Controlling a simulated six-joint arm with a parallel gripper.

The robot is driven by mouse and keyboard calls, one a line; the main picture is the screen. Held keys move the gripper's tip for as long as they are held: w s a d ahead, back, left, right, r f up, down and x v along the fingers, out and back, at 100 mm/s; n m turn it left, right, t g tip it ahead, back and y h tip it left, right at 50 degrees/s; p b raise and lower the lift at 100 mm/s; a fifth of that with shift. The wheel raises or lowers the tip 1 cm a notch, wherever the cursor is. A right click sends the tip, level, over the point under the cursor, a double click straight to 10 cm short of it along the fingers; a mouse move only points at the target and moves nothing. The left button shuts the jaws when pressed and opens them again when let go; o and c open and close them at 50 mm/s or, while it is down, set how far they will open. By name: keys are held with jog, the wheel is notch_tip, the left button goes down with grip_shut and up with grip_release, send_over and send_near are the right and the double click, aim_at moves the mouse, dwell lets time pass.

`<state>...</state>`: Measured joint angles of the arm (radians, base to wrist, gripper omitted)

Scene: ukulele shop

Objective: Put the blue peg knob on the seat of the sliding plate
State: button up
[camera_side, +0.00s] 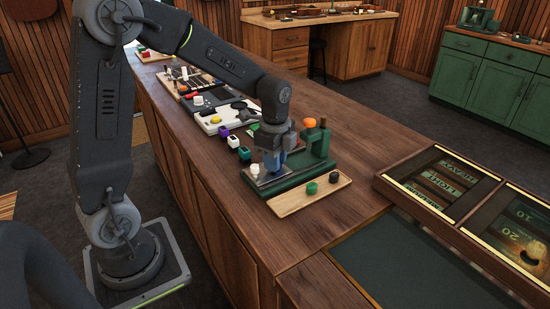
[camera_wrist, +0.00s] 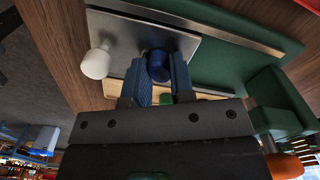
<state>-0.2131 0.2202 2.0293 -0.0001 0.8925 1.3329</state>
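The blue peg knob (camera_wrist: 158,66) is between my fingertips in the wrist view, low over the grey sliding plate (camera_wrist: 122,36). Both fingers appear to touch its sides. My gripper (camera_side: 272,160) is shut on it, pointing down at the plate's green fixture (camera_side: 318,150) in the side view. I cannot tell whether the knob rests on the plate or hangs just above it; the seat is hidden under the knob and fingers.
A wooden tray (camera_side: 293,203) with a green knob (camera_side: 312,188) and a dark knob (camera_side: 334,177) lies in front of the fixture. Several small coloured blocks stand behind. Framed display cases (camera_side: 440,180) lie to the right.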

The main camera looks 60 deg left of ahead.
jog(key=o, duration=0.4)
jog(key=shift+r, duration=0.1)
notch_tip(320, 180, up, 11)
jog(key=shift+s+d+r+n+t, duration=0.1)
jog(key=shift+s+d+n+t, duration=1.05)
jog(key=shift+s+n, duration=1.3)
jog(key=shift+s+d+r+n+t, duration=0.1)
jog(key=shift+s+d+n+t, duration=0.6)
jog(key=shift+s+d+n, duration=1.65)
jog(key=shift+s+d+r+n+t, duration=0.1)
jog(key=shift+s+d+n+t, duration=0.3)
jog(key=shift+s+n+t, duration=1.95)
jog(key=s+m+g, duration=0.1)
jog(key=s+g, duration=0.1)
jog(key=shift+m+g, duration=0.25)
jog(key=shift+g, duration=0.15)
